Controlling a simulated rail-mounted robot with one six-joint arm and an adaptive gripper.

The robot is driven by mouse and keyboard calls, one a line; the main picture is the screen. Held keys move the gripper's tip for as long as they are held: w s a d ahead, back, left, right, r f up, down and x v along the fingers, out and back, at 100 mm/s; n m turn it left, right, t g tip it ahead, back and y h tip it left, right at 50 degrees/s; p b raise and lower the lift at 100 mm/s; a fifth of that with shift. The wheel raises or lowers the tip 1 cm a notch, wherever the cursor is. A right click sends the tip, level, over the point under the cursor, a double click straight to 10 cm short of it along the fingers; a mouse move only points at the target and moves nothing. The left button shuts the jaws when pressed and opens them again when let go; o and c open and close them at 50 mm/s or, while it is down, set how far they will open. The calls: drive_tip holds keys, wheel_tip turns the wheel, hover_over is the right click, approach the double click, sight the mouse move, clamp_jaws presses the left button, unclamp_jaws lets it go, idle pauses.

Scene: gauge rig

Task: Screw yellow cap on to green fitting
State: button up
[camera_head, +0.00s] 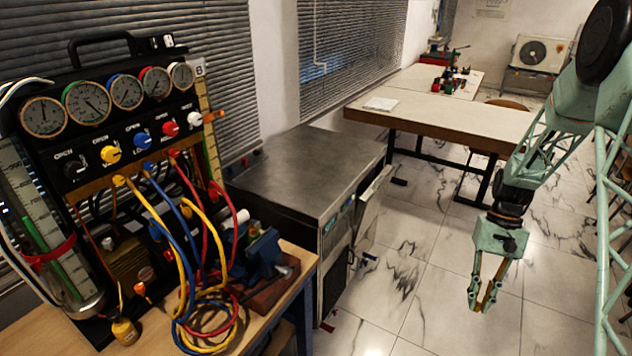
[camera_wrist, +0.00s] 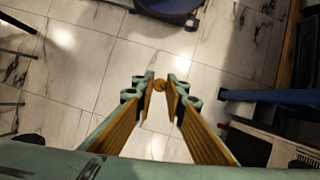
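My gripper (camera_head: 480,298) hangs over the tiled floor at the right of the head view, well away from the gauge rig. The cap cannot be made out in the head view. The gauge rig (camera_head: 132,128) stands at the left, with a row of dials, coloured knobs and hoses. I cannot pick out the green fitting with certainty among its parts.
A blue vise (camera_head: 262,255) and coiled hoses (camera_head: 205,320) crowd the wooden bench (camera_head: 300,262) in front of the rig. A metal-topped cabinet (camera_head: 310,170) stands behind. A long table (camera_head: 450,110) is farther back. Open floor lies between bench and gripper.

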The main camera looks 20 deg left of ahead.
idle(0.4)
drive_tip(key=s+a+r+m+y+p, duration=0.15)
drive_tip(key=a+r+p, duration=0.3)
drive_tip(key=a, duration=0.65)
drive_tip(key=a+r+m+p, duration=0.2)
drive_tip(key=a+r+p, duration=0.3)
drive_tip(key=a, duration=0.5)
drive_tip(key=a+r+m+y+p, duration=0.1)
drive_tip(key=a+r+m+p, duration=0.15)
drive_tip(key=a+r, duration=0.6)
drive_tip(key=s+a+r+m+p, duration=0.1)
drive_tip(key=s+a+r+p, duration=0.3)
drive_tip(key=a, duration=0.6)
drive_tip(key=s+a+r+m+t+p, duration=0.1)
drive_tip(key=s+a+r+p, duration=0.3)
drive_tip(key=a, duration=0.7)
drive_tip(key=s+a+r+m+y+p, duration=0.1)
drive_tip(key=s+a+r+p, duration=0.4)
drive_tip(key=a, duration=0.5)
drive_tip(key=shift+s+a+r+m+t, duration=0.2)
drive_tip(key=shift+s+r+m+t, duration=0.25)
drive_tip(key=shift+r+m, duration=0.4)
drive_tip(key=shift+f, duration=0.1)
drive_tip(key=shift+f, duration=0.2)
drive_tip(key=shift+f+b, duration=1.5)
drive_tip(key=shift+f, duration=0.85)
drive_tip(key=shift+f+b, duration=0.75)
drive_tip(key=shift+f, duration=0.55)
